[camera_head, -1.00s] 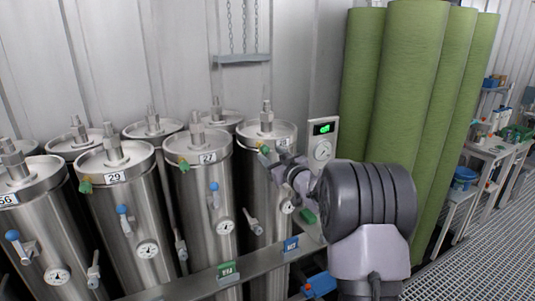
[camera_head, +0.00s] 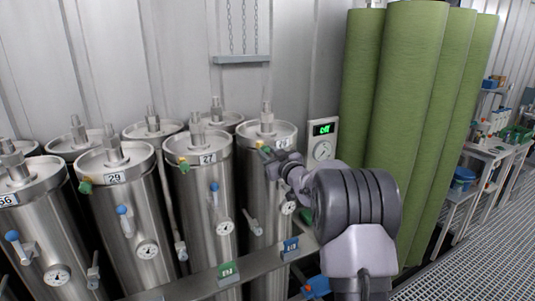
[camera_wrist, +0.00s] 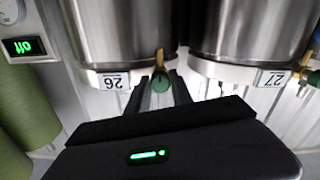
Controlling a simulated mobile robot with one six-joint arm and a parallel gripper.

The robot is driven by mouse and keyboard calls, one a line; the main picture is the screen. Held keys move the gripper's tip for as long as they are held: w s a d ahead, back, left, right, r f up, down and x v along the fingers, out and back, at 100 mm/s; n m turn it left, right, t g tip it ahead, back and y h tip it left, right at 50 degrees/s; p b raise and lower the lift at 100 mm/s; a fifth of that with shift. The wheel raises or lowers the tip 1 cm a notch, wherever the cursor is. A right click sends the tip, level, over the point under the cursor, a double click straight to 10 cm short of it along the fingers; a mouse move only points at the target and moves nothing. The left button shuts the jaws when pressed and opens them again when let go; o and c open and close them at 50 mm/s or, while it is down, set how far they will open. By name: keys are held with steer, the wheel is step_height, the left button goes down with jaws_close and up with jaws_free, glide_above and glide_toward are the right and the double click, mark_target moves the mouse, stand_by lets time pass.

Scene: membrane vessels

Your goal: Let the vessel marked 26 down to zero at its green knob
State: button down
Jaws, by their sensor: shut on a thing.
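The vessel marked 26 is a steel cylinder. In the wrist view, which is upside down, its label 26 (camera_wrist: 115,81) sits on the rim. The green knob (camera_wrist: 160,81) on a brass stem is beside that label, between the two dark fingers of my gripper (camera_wrist: 161,90). The fingers are shut on the knob. In the head view vessel 26 (camera_head: 262,205) is the rightmost of the front row, and my gripper (camera_head: 270,157) reaches its rim from the right. The arm partly hides its front, and its gauge (camera_head: 288,207) is too small to read.
Vessel 27 (camera_head: 208,205) stands close to the left, its label (camera_wrist: 272,79) also in the wrist view. Vessel 29 (camera_head: 118,220) is further left. A wall panel with a lit green display (camera_head: 323,128) and tall green rolls (camera_head: 410,90) stand right. A rail (camera_head: 205,281) runs in front.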

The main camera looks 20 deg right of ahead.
steer(key=shift+f+n+b, duration=0.15)
steer(key=shift+n+b, duration=0.15)
steer(key=shift+b, duration=0.05)
steer(key=n+b, duration=0.3)
steer(key=n, duration=0.1)
steer(key=shift+f, duration=0.1)
steer(key=n+b, duration=0.4)
steer(key=n, duration=0.2)
steer(key=shift+b, duration=0.4)
steer(key=n+b, duration=0.3)
steer(key=n, duration=0.2)
steer(key=shift+n, duration=0.3)
steer(key=shift+r+n+b, duration=0.15)
steer(key=shift+n+b, duration=0.55)
steer(key=shift+n, duration=0.55)
steer(key=shift+r+n+b, duration=0.15)
steer(key=shift+n+b, duration=0.55)
steer(key=shift+n, duration=0.55)
steer(key=c, duration=1.1)
jaws_free()
